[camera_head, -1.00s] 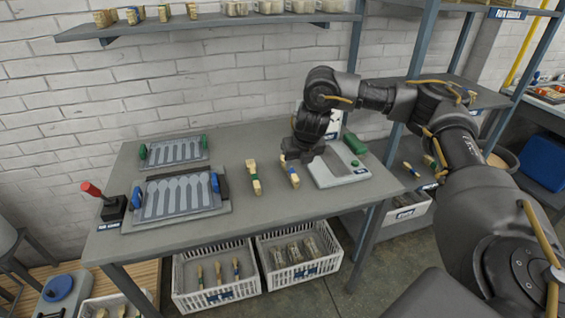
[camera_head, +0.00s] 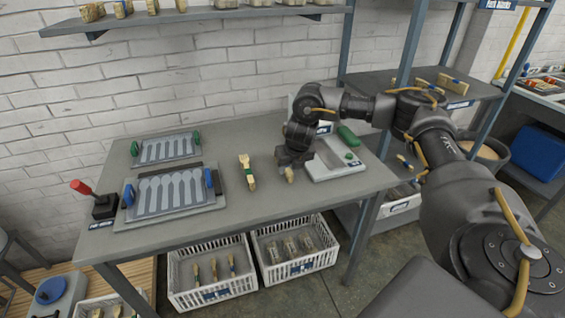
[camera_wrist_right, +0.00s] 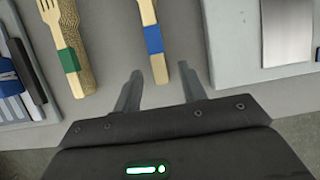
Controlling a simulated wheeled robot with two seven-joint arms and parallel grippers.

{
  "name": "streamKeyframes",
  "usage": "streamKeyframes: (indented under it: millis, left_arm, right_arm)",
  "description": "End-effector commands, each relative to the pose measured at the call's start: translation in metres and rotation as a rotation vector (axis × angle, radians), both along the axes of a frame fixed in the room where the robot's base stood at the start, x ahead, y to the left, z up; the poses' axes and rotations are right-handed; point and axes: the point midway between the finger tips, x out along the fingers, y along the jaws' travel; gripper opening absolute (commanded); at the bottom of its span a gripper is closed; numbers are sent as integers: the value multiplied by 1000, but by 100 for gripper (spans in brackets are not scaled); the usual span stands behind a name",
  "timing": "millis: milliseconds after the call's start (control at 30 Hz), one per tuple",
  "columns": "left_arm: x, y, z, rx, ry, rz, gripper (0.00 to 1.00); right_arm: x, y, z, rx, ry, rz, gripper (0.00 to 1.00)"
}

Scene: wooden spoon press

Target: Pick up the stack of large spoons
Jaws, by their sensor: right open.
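A narrow banded stack of light wooden utensils (camera_head: 289,175) lies on the table, mostly hidden by my right gripper in the head view. In the right wrist view this stack (camera_wrist_right: 150,22) has a blue band, and its near end lies between my fingertips. My right gripper (camera_wrist_right: 160,74) is open, with one finger on each side of that end. In the head view the right gripper (camera_head: 288,163) is low over the stack. A green-banded stack (camera_head: 246,172) lies to its left; in the wrist view its top piece (camera_wrist_right: 63,40) has fork tines. My left gripper is not in view.
A grey flat device (camera_head: 328,170) with a green object (camera_head: 349,136) stands close right of the gripper. Tray-like moulds (camera_head: 170,194) and a red-handled lever (camera_head: 80,187) are at left. Crates (camera_head: 212,295) stand under the table (camera_head: 240,220). A shelf post rises at right.

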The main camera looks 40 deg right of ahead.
Motion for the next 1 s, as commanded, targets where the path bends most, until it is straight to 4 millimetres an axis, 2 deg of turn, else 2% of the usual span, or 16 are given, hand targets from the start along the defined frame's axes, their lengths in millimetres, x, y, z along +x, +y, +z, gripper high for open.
streamKeyframes:
  millis: [100,200,467,800,1000]
  left_arm:
    - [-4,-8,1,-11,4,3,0]
    - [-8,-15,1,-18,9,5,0]
    - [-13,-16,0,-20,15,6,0]
    - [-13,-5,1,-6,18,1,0]
    - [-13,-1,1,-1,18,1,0]
  right_arm:
    - [6,-2,-16,0,2,-3,41]
    - [9,-3,-24,-1,0,-1,41]
    - [10,-4,-26,-1,-1,0,41]
    - [10,-4,-26,0,-1,-1,0]
    - [10,-4,-26,0,-1,-1,0]
